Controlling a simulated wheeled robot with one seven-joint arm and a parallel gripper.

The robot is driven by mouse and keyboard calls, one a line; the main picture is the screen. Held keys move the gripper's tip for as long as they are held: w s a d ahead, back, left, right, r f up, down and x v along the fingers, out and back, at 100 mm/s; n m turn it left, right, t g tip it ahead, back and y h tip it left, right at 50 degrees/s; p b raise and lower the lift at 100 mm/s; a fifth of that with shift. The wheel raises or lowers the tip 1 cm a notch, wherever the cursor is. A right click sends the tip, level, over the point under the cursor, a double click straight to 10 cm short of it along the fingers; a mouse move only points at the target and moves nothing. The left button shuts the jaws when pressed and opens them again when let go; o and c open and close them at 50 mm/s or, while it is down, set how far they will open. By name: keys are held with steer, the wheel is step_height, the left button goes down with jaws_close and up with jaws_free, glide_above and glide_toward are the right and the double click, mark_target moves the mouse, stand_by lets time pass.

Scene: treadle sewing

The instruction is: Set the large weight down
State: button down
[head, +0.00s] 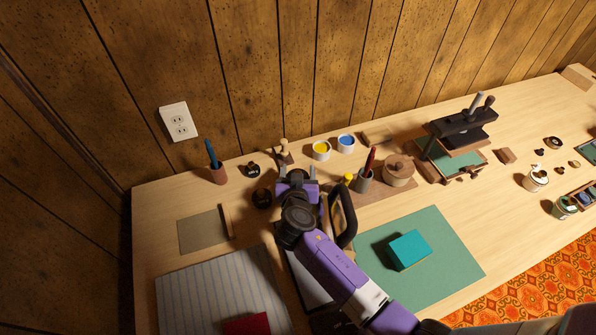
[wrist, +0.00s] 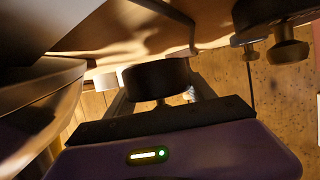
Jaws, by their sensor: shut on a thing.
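My gripper (head: 297,185) is over the back left part of the table, pointing away from me. In the wrist view my gripper (wrist: 160,103) is shut on the knob of a dark round weight (wrist: 157,76). This picture is upside down, with the pale tabletop (wrist: 150,40) along the top. The weight is upright and close to the tabletop; I cannot tell whether it touches. In the head view my own wrist largely hides it.
Two dark weights stand left of my gripper, a nearer one (head: 262,199) and a smaller one (head: 252,169). A wooden-handled tool (head: 284,153) stands just behind. A yellow pot (head: 321,150) and a pen cup (head: 364,181) are to the right.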

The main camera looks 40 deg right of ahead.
steer(key=shift+s+f+b, duration=0.1)
steer(key=shift+f+b, duration=0.4)
steer(key=shift+b, duration=0.2)
steer(key=shift+c, duration=1.6)
jaws_free()
steer(key=shift+s+f, duration=0.1)
steer(key=shift+f, duration=0.15)
steer(key=shift+r+p, duration=0.8)
steer(key=shift+p, duration=0.35)
steer(key=b+v, duration=0.2)
steer(key=v, duration=1)
steer(key=shift+b, duration=0.3)
